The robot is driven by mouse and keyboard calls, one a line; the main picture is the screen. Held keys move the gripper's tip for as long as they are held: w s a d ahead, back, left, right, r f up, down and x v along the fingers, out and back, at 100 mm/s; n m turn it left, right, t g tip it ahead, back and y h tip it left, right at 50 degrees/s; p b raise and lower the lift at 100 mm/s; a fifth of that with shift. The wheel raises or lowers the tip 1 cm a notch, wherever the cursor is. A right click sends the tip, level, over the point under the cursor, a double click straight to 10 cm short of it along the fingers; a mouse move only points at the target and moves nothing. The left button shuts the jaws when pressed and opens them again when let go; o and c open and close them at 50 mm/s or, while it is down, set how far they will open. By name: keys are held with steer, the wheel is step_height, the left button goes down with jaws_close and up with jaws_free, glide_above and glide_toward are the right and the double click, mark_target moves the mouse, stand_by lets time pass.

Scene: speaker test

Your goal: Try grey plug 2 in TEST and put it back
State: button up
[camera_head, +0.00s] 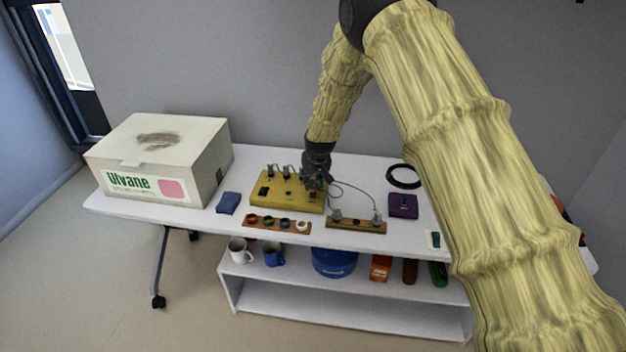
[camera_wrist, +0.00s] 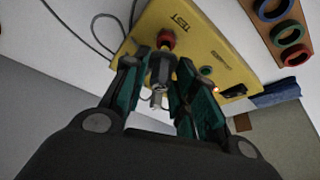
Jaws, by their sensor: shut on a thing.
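The yellow panel (camera_head: 262,203) stands on the table. In the wrist view, the yellow panel (camera_wrist: 205,30) bears the word TEST beside a socket with a red ring (camera_wrist: 166,38). My gripper (camera_head: 315,184) is over the panel's right end. In the wrist view, my gripper (camera_wrist: 158,72) is shut on a grey plug (camera_wrist: 160,66), right at the red-ringed socket. I cannot tell how deep the plug sits, nor read its number. Two other grey plugs (camera_head: 337,215) (camera_head: 376,218) stand in a wooden rack (camera_head: 355,225) in front; thin cables run near them.
A wooden strip (camera_head: 261,226) with coloured rings lies in front of the panel. A purple box (camera_head: 403,206) and a black cable coil (camera_head: 404,177) are right. Several dark plugs (camera_head: 287,171) stand along the panel's back.

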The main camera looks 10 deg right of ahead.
mark_target(313, 178)
steer(key=shift+f+b, duration=0.4)
steer(key=shift+f, duration=0.55)
stand_by(0.8)
steer(key=o, duration=0.9)
steer(key=shift+r, duration=0.2)
steer(key=shift+r+p, duration=1.95)
steer(key=shift+r, duration=1.7)
